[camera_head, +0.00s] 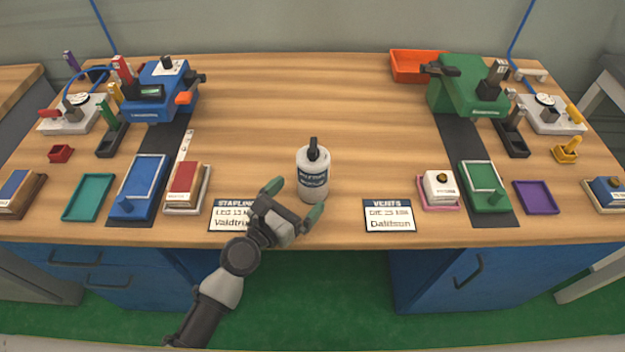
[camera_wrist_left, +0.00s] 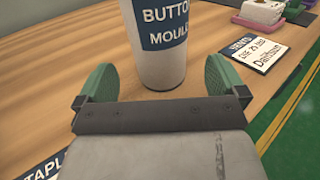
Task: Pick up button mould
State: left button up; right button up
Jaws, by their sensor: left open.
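The button mould (camera_head: 313,176) is a white bottle with a dark cap and a dark blue label. It stands upright near the middle of the wooden table's front part. In the left wrist view the bottle (camera_wrist_left: 160,45) stands just beyond my fingertips, its top out of frame. My left gripper (camera_head: 293,201) is open, its green-padded fingers spread in front of the bottle. In the left wrist view the open fingers (camera_wrist_left: 160,90) lie to either side of the bottle's lower part, with nothing held. My right gripper is not in view.
A "Stapling" card (camera_head: 231,215) lies partly behind my left gripper, and a "Vents" card (camera_head: 389,215) lies to the right. A blue machine (camera_head: 160,95) and a green machine (camera_head: 468,95) stand at the back. Bare table (camera_head: 310,95) lies behind the bottle.

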aim_at(313, 178)
pick_arm(q)
jog(key=x, duration=0.6)
jog(key=c, duration=1.4)
jog(key=shift+r, duration=0.15)
